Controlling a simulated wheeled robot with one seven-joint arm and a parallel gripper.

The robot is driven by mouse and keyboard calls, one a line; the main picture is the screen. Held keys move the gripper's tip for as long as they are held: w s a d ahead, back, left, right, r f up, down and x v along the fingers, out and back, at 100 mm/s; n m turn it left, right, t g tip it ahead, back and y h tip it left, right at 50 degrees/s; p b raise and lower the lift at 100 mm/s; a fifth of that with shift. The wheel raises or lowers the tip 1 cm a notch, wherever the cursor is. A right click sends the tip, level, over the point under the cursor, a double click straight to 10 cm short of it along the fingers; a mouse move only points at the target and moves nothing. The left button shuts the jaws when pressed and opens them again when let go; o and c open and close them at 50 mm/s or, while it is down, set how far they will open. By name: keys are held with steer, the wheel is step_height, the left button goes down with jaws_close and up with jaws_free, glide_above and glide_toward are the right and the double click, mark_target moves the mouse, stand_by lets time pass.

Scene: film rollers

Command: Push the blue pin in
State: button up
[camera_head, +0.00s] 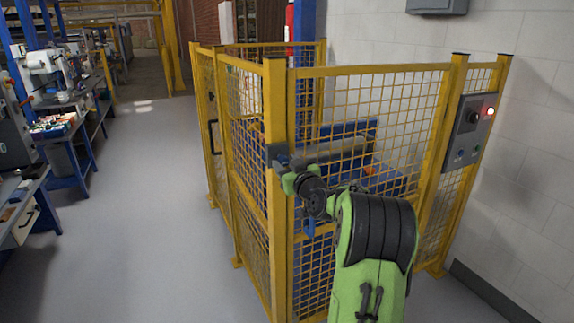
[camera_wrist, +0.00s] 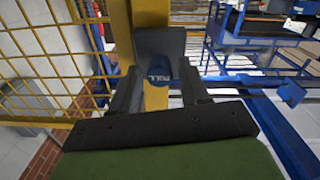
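The blue pin's piece, lettered "PULL" (camera_wrist: 158,70), shows in the wrist view in front of a dark grey block (camera_wrist: 158,42) on a yellow post. My gripper (camera_wrist: 159,82) has its two dark fingers apart, one on each side of the blue piece. A gap seems to show on both sides; contact is not clear. In the head view my gripper (camera_head: 297,178) is at the fence's corner post, beside a grey latch block (camera_head: 278,155). How far the pin sits in is hidden.
Yellow mesh fence (camera_head: 365,105) encloses a machine with rollers (camera_head: 335,160). A control box (camera_head: 468,130) with a lit red lamp (camera_head: 490,111) is on the right. Workbenches (camera_head: 75,135) stand at the left. The grey floor (camera_head: 150,220) left of the fence is clear.

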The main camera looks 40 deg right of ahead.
jaws_close()
steer(key=shift+b+x, duration=0.4)
steer(key=shift+x, duration=0.5)
steer(key=shift+o, duration=1.4)
jaws_free()
steer(key=shift+s, duration=0.1)
steer(key=b+v, duration=0.3)
steer(key=v, duration=1.2)
steer(key=shift+s+a, duration=0.15)
steer(key=shift+s, duration=0.15)
